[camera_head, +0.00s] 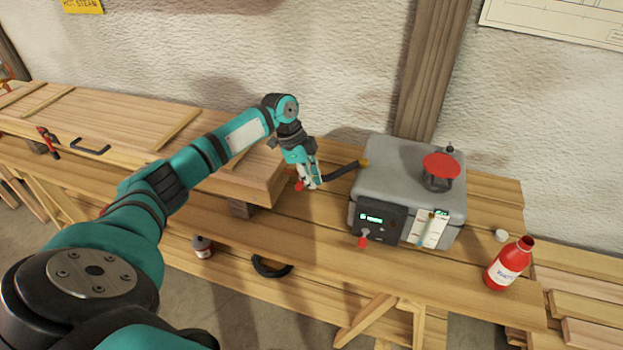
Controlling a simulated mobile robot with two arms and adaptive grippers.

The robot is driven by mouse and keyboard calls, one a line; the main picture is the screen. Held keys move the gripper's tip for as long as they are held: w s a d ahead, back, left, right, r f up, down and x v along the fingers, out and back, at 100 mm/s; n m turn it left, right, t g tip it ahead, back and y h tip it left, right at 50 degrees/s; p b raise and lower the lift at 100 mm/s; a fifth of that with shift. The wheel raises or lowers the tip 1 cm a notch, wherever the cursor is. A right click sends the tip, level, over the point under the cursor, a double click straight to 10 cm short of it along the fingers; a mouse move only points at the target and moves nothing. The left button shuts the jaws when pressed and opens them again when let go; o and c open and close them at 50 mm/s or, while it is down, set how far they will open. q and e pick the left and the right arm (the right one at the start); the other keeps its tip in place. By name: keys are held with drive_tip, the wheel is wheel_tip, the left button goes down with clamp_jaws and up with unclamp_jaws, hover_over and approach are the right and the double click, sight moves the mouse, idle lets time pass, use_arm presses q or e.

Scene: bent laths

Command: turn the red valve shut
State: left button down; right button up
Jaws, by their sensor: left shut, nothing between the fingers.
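A grey steam generator box (405,170) stands on the bench at the right. A small red lever (362,240) sticks out low on its front, under the dark panel with a lit green display. A larger red round piece (441,166) sits on its top. A black hose (343,171) runs from its left side towards the wooden box. My left gripper (309,184) is at the hose's left end, shut and empty. A small red part (299,185) shows beside its fingertips; I cannot tell whether they touch. Which red part is the valve is unclear. My right gripper is out of view.
A long wooden box (110,125) lies on the bench at the left. A red bottle (509,263) and a white cap (501,235) stand near the right end. A small dark bottle (203,246) and a black curved handle (272,267) are lower down.

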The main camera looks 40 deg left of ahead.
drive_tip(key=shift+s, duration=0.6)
use_arm(q)
drive_tip(key=shift+w, duration=0.1)
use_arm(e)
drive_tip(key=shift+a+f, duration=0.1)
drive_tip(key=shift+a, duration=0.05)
use_arm(q)
drive_tip(key=shift+w+d+p, duration=1.1)
drive_tip(key=shift+d, duration=0.95)
drive_tip(key=w+b+v, duration=0.1)
drive_tip(key=b+v, duration=0.2)
drive_tip(key=v, duration=0.6)
drive_tip(key=shift+s+a+r+b, duration=0.2)
drive_tip(key=shift+a+r+b, duration=0.1)
drive_tip(key=shift+r+b, duration=0.15)
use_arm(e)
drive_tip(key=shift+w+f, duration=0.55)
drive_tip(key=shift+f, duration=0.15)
